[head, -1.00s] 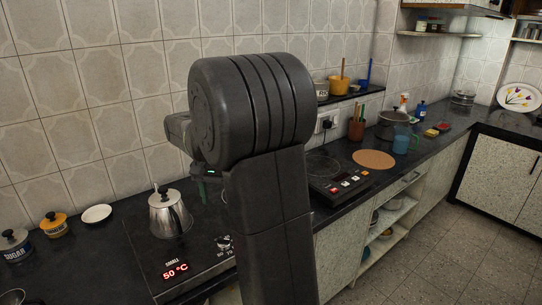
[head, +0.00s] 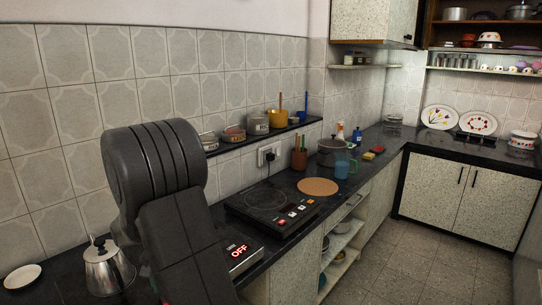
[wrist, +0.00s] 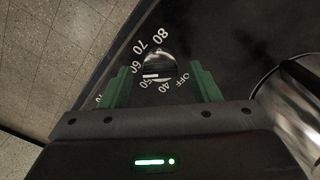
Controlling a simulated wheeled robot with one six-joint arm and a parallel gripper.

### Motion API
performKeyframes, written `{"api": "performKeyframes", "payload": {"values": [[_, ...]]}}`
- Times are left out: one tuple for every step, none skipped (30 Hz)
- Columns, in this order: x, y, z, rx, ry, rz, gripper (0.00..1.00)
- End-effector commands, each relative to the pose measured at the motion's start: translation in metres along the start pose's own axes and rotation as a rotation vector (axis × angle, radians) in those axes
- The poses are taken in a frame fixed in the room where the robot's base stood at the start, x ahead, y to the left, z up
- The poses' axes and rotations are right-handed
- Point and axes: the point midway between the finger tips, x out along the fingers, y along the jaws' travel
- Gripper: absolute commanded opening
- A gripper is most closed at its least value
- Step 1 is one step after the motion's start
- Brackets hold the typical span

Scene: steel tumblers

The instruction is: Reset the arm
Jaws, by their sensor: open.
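My gripper (wrist: 163,86) shows in the wrist view, with its two green fingers apart and nothing between their tips but the view of a dial. The gap between fingers and knob is hard to judge. In the head view my dark arm (head: 165,190) stands in front of the counter and hides my gripper. A hot plate's red display (head: 239,252) reads OFF. A steel kettle (head: 107,268) stands left of my arm; its shiny side (wrist: 292,92) is close to the right finger.
A black induction cooktop (head: 268,208) lies right of my arm, with a round cork mat (head: 318,186) beyond it. A wall shelf (head: 262,136) with pots hangs above. The floor (head: 400,250) is clear.

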Motion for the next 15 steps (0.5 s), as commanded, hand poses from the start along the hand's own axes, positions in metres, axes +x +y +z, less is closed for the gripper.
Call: {"api": "performKeyframes", "payload": {"values": [[-0.0007, -0.0002, -0.0002, -0.008, 0.001, -0.001, 0.56], [-0.0008, -0.0002, -0.0002, -0.012, 0.001, -0.001, 0.56], [-0.0009, -0.0001, -0.0001, -0.016, 0.001, -0.001, 0.56], [-0.0009, -0.0001, -0.0001, -0.017, 0.001, 0.0, 0.56], [-0.0009, -0.0001, -0.0001, -0.018, 0.001, 0.0, 0.56], [-0.001, -0.0001, -0.0001, -0.019, 0.001, 0.0, 0.56], [-0.0011, -0.0001, -0.0001, -0.019, 0.001, 0.0, 0.56], [-0.0011, -0.0001, -0.0001, -0.019, 0.0, 0.0, 0.56], [-0.0011, -0.0001, -0.0001, -0.019, 0.0, 0.0, 0.56], [-0.0012, -0.0001, -0.0001, -0.018, 0.0, 0.0, 0.56], [-0.0012, -0.0001, -0.0001, -0.018, 0.001, 0.0, 0.56], [-0.0016, -0.0001, -0.0002, -0.018, 0.001, 0.0, 0.56], [-0.0023, -0.0002, -0.0002, -0.016, 0.001, -0.001, 0.56], [-0.0035, -0.0002, -0.0002, -0.013, 0.001, -0.001, 0.56], [-0.0058, -0.0003, -0.0003, -0.008, 0.001, -0.001, 0.56]]}}
